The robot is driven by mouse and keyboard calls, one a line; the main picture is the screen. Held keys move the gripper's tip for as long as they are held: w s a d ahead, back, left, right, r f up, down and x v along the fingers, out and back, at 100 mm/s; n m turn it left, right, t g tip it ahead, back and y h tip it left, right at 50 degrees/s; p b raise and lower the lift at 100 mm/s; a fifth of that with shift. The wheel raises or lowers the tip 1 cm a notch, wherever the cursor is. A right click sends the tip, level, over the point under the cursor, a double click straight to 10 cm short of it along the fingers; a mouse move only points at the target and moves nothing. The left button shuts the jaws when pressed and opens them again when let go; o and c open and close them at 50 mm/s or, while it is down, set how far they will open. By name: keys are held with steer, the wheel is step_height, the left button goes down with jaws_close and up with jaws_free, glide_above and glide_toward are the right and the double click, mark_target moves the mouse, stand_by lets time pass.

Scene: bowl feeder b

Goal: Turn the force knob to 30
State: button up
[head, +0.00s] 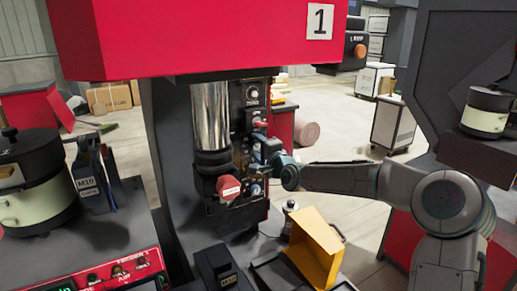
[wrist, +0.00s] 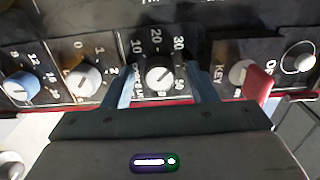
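In the wrist view a small round pale knob (wrist: 159,77) sits on a dark dial marked 10, 20, 30 and 50. I take it for the force knob, though its label is too small to read. I cannot tell for sure which number its pointer faces. My gripper (wrist: 161,88) has one finger on each side of this knob, with gaps between fingers and knob. It is open and empty. In the head view my gripper (head: 268,154) reaches the control column of the red press (head: 200,35) from the right, and the force knob cannot be made out there.
In the wrist view, a knob marked 0, 1, 2 (wrist: 88,80) and a blue-grey knob (wrist: 21,87) are left of the fingers. A key switch with a red tag (wrist: 259,83) is close on the right. In the head view a yellow bin (head: 315,247) stands below my arm.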

steer(key=shift+s, duration=0.1)
steer(key=b+v, duration=0.2)
steer(key=v, duration=1.1)
steer(key=shift+s+d, duration=0.2)
steer(key=shift+d, duration=0.1)
